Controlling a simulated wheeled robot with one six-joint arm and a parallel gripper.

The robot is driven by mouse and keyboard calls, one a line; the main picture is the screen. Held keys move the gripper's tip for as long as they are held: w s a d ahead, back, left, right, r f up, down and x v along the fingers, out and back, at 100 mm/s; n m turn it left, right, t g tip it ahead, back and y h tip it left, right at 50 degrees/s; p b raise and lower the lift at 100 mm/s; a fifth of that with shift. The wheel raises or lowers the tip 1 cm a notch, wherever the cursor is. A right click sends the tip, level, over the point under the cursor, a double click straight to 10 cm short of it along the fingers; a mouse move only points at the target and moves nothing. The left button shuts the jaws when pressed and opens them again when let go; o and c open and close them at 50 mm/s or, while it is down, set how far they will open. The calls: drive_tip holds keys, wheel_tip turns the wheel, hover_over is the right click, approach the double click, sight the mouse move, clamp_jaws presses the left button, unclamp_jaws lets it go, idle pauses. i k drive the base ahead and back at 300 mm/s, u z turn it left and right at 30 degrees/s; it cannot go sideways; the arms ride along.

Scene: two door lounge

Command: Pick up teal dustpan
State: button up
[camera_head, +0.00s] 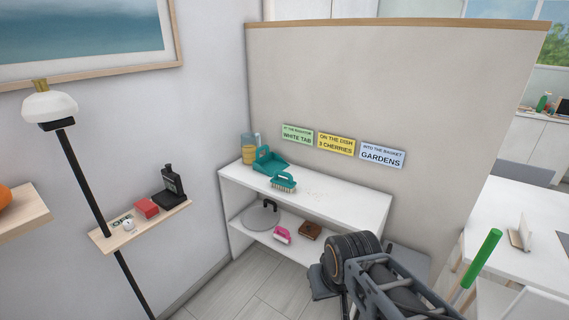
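The teal dustpan (269,160) sits on the top of a low white shelf unit, toward its left end. Its handle side is hard to make out at this size. A teal brush (283,182) with pale bristles lies on the same top, just in front and to the right of it. My dark arm shows at the bottom right, in front of the shelf unit. The dark end part of my gripper (321,284) shows low beside it, well apart from the dustpan. Its fingers are not clear, so I cannot tell whether it is open or shut.
Clear containers (249,148), one yellowish, stand behind the dustpan. The right part of the shelf top (350,204) is mostly bare. The lower shelf holds a round grey lid (259,218), a pink brush (282,235) and a brown block (310,230). A lamp pole (90,185) stands left.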

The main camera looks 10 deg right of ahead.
sight(266, 165)
drive_tip(key=z, duration=0.2)
drive_tip(key=i, duration=1.1)
drive_tip(key=u, duration=0.3)
drive_tip(key=i, duration=0.95)
drive_tip(key=u, duration=1)
drive_tip(key=i, duration=0.4)
drive_tip(key=u, duration=0.25)
